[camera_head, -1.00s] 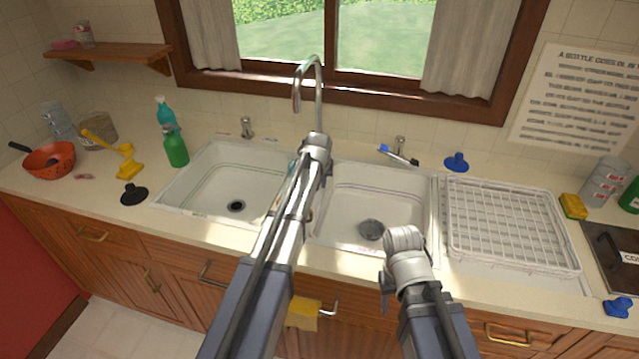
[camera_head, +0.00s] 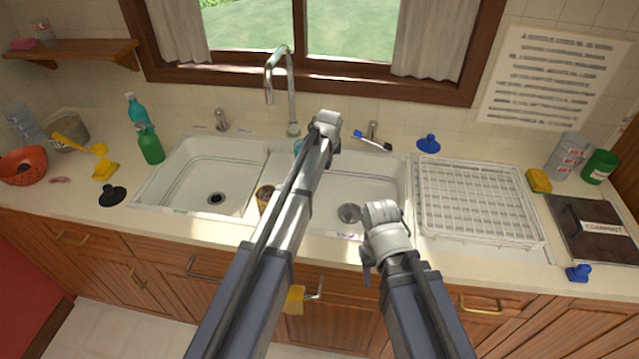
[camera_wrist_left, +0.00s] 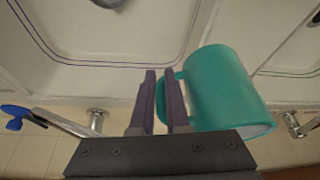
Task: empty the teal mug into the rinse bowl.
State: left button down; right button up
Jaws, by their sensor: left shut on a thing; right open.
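The teal mug (camera_wrist_left: 220,88) hangs beside my left gripper (camera_wrist_left: 160,90), whose fingers are shut on its handle. In the left wrist view its pale-edged end faces lower right; its contents do not show. In the head view only a teal sliver of the mug (camera_head: 298,146) shows beside my left arm, behind the sink divider; the left fingers are hidden there. The sink has a left bowl (camera_head: 180,180) and a right bowl (camera_head: 375,190), each with a drain; I cannot tell which is the rinse bowl. My right gripper (camera_head: 367,271) is open and empty at the sink's front edge.
The tap (camera_head: 291,95) stands behind the sink, just left of my left arm. A brown item (camera_head: 264,196) sits by the divider, partly hidden. A white dish rack (camera_head: 475,200) is on the right. A blue-handled brush (camera_head: 372,141) lies behind the right bowl.

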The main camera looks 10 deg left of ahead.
pick_arm(q)
jog(key=d+f+b, duration=0.2)
jog(key=d, duration=0.6)
jog(key=w+d+f+b, duration=0.1)
jog(key=d+f+b, duration=0.1)
jog(key=d, duration=0.6)
jog(key=shift+f, duration=0.85)
pick_arm(e)
notch_tip(320, 180, down, 6)
jog(key=shift+r, duration=0.15)
pick_arm(q)
jog(key=r+h, duration=0.1)
jog(key=a+r+t+h, duration=0.1)
jog(key=s+r+t+h+p, duration=0.1)
jog(key=shift+a+r+n, duration=0.3)
jog(key=shift+a+n, duration=0.1)
pick_arm(e)
jog(key=shift+r, duration=0.7)
